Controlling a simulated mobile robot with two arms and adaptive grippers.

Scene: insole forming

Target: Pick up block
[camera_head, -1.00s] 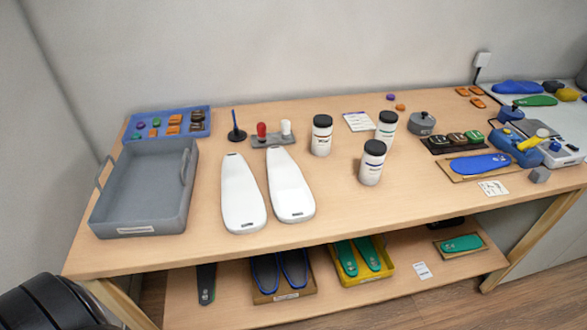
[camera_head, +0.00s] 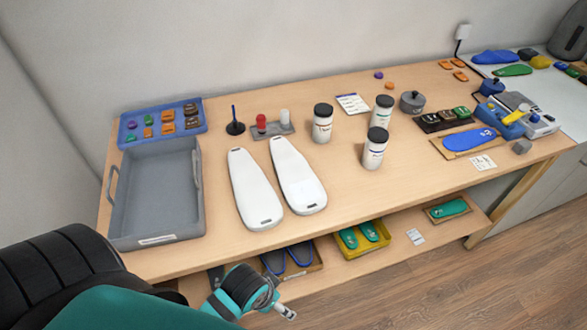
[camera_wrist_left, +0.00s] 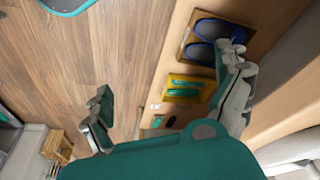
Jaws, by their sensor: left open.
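Several small blocks could be the task's block, and I cannot tell which one is meant. Small coloured and brown blocks (camera_head: 168,116) sit in the blue tray (camera_head: 127,141) at the back left of the table. A grey block (camera_head: 521,146) lies near the right end, and orange blocks (camera_head: 452,70) lie at the back right. My left gripper (camera_wrist_left: 167,75) is open and empty in the left wrist view, with the floor and lower shelf beyond it. In the head view my left arm reaches in low, in front of the table. My right gripper is out of view.
A grey bin (camera_head: 157,195) stands at the table's left, beside two white insole forms (camera_head: 254,190). Dark-lidded jars (camera_head: 375,148) stand mid-table. The lower shelf holds a yellow tray (camera_head: 364,252) with green insoles. The table's front centre is clear.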

